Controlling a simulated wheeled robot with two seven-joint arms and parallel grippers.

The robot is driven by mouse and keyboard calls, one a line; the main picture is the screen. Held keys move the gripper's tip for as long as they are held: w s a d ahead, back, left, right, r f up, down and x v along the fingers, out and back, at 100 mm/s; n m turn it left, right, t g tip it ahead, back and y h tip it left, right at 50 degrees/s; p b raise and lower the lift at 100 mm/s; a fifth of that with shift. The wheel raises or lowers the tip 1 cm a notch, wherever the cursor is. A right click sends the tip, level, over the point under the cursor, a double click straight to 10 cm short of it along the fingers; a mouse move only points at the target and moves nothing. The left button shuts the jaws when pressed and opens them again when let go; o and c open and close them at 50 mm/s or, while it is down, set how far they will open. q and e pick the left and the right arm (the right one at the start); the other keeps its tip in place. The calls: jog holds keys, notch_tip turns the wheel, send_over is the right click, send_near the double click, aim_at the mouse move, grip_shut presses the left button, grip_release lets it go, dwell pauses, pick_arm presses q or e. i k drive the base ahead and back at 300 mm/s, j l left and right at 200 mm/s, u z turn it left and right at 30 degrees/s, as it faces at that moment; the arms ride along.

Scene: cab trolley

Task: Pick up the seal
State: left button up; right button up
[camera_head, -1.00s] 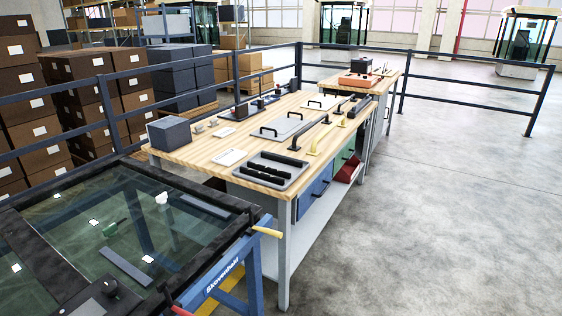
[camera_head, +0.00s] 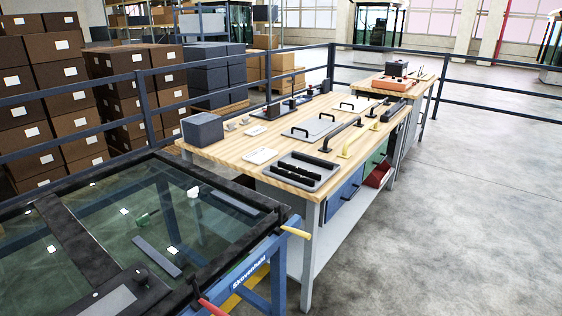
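I cannot tell for certain which thing is the seal. Black ribbed strips (camera_head: 300,173) lie on a grey plate (camera_head: 327,164) at the near end of the wooden workbench (camera_head: 232,149). Long dark bars with handles (camera_head: 340,133) lie farther along the bench's right side. A dark strip (camera_head: 157,256) also lies on the glass panel of the blue trolley (camera_head: 262,262) at lower left. Neither of my grippers is in view.
A dark grey box (camera_head: 202,129) stands on the bench's near left corner. Yellow-tipped (camera_head: 295,232) and red (camera_head: 212,306) handles stick out from the trolley. A dark railing (camera_head: 150,108) runs behind the bench. The concrete floor (camera_head: 470,220) at right is clear.

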aim_at(325, 165)
jog(key=i+l+u, duration=0.15)
jog(key=u, duration=0.2)
jog(key=i+l+u, duration=0.15)
jog(key=u, duration=0.2)
jog(key=l+u, duration=0.4)
jog(key=i, duration=0.05)
